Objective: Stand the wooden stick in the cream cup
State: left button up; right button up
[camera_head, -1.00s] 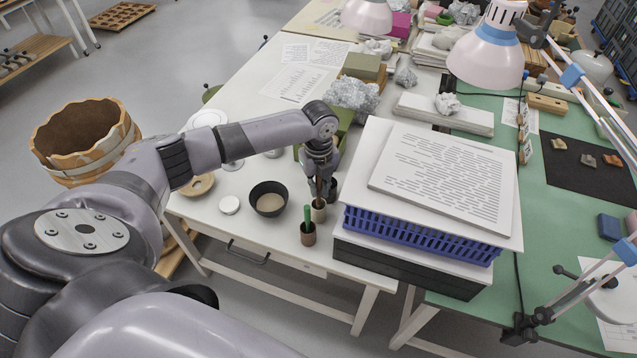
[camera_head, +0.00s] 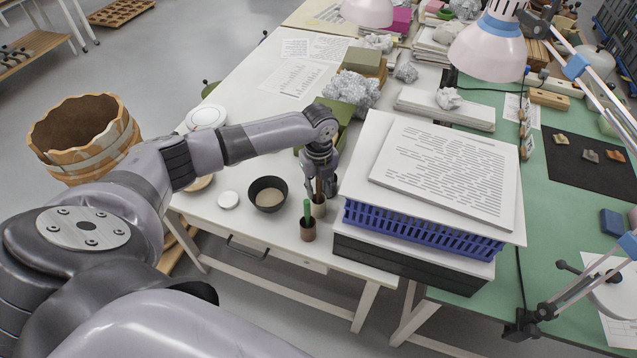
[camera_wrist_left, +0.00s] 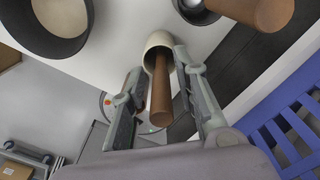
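The cream cup (camera_head: 318,207) stands on the white table near its front edge, in the head view. The wooden stick (camera_wrist_left: 161,95) stands in it, its lower end inside the cup mouth (camera_wrist_left: 157,41) in the left wrist view. My left gripper (camera_head: 319,187) is above the cup, around the stick. In the left wrist view the fingers (camera_wrist_left: 163,108) are on either side of the stick with a gap at each side, so it is open. The fingers partly hide the stick in the head view. My right gripper is not in view.
A brown cup (camera_head: 308,231) with a green item stands just in front of the cream cup. A dark bowl (camera_head: 256,198) and a white lid (camera_head: 228,199) are to the left. A blue crate (camera_head: 420,232) with boards on top stands close on the right.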

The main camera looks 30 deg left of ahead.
pick_arm(q)
jog(key=shift+o, duration=0.3)
jog(key=shift+r, duration=0.25)
notch_tip(320, 180, up, 12)
jog(key=shift+f, duration=0.25)
dwell(0.7)
